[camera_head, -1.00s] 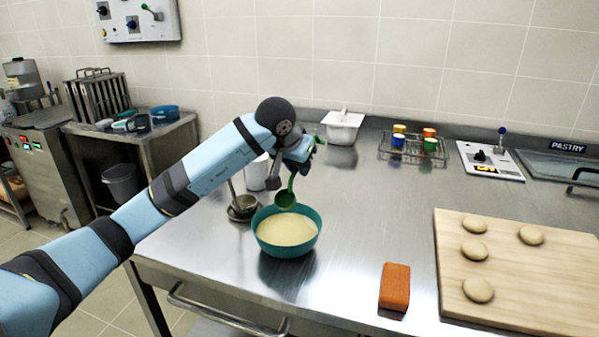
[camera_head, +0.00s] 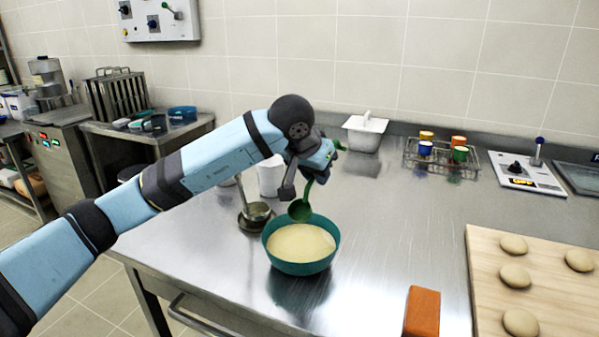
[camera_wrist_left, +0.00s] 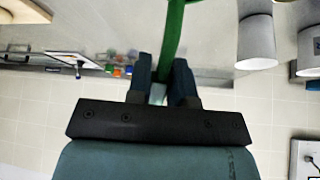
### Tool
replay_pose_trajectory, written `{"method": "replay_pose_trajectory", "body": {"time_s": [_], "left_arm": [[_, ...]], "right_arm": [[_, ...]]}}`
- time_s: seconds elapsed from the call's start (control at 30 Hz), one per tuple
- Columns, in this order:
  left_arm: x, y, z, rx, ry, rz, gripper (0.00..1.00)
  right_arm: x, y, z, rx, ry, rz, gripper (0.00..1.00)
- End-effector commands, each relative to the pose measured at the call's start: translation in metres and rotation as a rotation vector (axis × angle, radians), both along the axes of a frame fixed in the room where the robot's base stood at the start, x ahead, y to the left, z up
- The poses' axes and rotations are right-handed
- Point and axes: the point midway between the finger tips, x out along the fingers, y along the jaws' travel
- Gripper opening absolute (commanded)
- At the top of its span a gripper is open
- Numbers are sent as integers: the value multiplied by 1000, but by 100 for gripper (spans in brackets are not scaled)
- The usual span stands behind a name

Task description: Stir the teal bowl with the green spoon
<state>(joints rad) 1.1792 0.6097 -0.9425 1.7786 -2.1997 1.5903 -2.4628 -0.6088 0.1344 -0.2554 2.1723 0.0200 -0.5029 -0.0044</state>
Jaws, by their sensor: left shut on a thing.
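The teal bowl (camera_head: 284,268) stands upright on the steel table and holds a pale cream mixture. My left gripper (camera_head: 322,165) is shut on the green spoon (camera_head: 301,208), above and behind the bowl. The spoon hangs down, its round green head at the bowl's back rim; whether it touches the mixture cannot be told. In the left wrist view the green spoon's handle (camera_wrist_left: 172,38) runs up from between the fingers of the left gripper (camera_wrist_left: 163,80). My right gripper is not in view.
A ladle rest (camera_head: 255,215) and a white cup (camera_head: 271,178) stand close left of the bowl. An orange block (camera_head: 422,312) and a wooden board (camera_head: 480,270) with dough balls lie to the right. A jar rack (camera_head: 440,160) and white container (camera_head: 364,134) stand behind.

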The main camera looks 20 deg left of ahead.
Motion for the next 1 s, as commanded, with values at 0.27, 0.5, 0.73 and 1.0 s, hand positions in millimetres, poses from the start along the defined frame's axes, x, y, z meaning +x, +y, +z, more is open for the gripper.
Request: {"method": "replay_pose_trajectory", "body": {"time_s": [0.27,0.5,0.73,1.0], "left_arm": [[0,0,-26,-1,2,0,0],[0,0,-50,0,0,0,0],[0,1,-73,-1,0,1,0],[0,1,-94,0,0,1,0]], "right_arm": [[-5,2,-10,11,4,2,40],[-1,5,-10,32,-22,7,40],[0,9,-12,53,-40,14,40],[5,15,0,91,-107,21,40]]}}
